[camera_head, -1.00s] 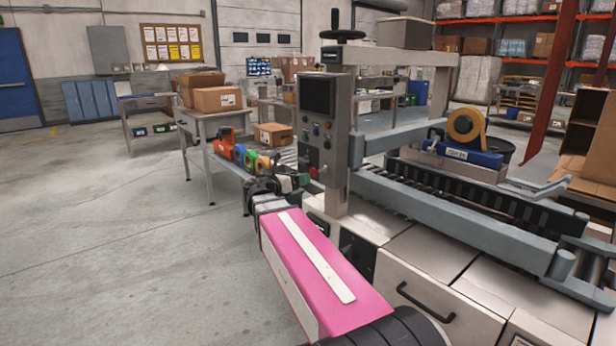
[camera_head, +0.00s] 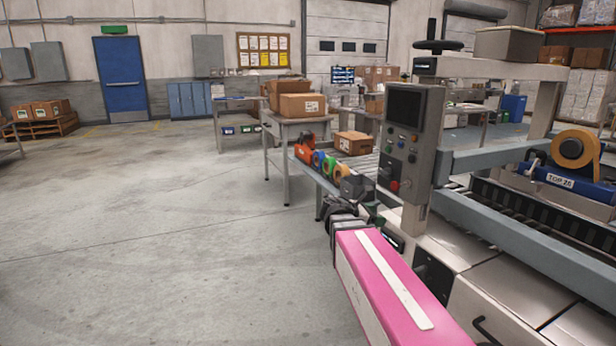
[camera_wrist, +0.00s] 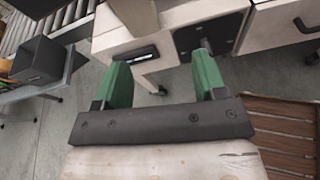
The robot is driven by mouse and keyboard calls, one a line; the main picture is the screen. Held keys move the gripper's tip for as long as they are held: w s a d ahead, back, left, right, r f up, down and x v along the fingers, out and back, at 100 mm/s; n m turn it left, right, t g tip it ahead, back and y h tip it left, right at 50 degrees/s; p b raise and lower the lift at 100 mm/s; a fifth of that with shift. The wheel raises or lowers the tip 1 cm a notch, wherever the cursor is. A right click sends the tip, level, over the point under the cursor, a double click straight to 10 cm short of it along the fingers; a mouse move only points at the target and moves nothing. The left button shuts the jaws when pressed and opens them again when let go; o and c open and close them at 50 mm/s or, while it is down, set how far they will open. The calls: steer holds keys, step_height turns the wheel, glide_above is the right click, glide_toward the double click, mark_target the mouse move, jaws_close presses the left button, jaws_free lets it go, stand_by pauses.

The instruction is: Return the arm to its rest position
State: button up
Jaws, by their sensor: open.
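My gripper (camera_wrist: 165,85) shows in the wrist view with two green fingers spread apart and nothing between them. Beyond the fingers are the pale cabinet front of the machine and grey floor. In the head view my pink arm link (camera_head: 395,290) reaches forward from the lower right, beside the machine. The gripper end in that view is small and partly hidden behind the dark wrist, near the shelf of tape rolls.
The case-sealing machine (camera_head: 480,245) with its control panel (camera_head: 408,140) stands close on the right. A table with cardboard boxes (camera_head: 303,105) and several coloured tape rolls (camera_head: 330,168) is ahead. A wooden slatted surface (camera_wrist: 285,130) lies lower right in the wrist view. Open floor (camera_head: 150,220) spans the left.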

steer(key=s+a+f+m+g+y, duration=0.1)
steer(key=s+a+f+m+y, duration=0.2)
steer(key=f+m, duration=0.3)
steer(key=s+a+f+m+g+y, duration=0.2)
steer(key=s+f+m+y, duration=0.3)
steer(key=f, duration=0.5)
steer(key=s+a+f+m+g+y, duration=0.1)
steer(key=s+a+f+m+y, duration=0.2)
steer(key=f+m, duration=0.5)
steer(key=s+m+y, duration=0.1)
steer(key=y, duration=0.1)
steer(key=shift+s+a+g+y, duration=0.3)
steer(key=shift+a, duration=0.05)
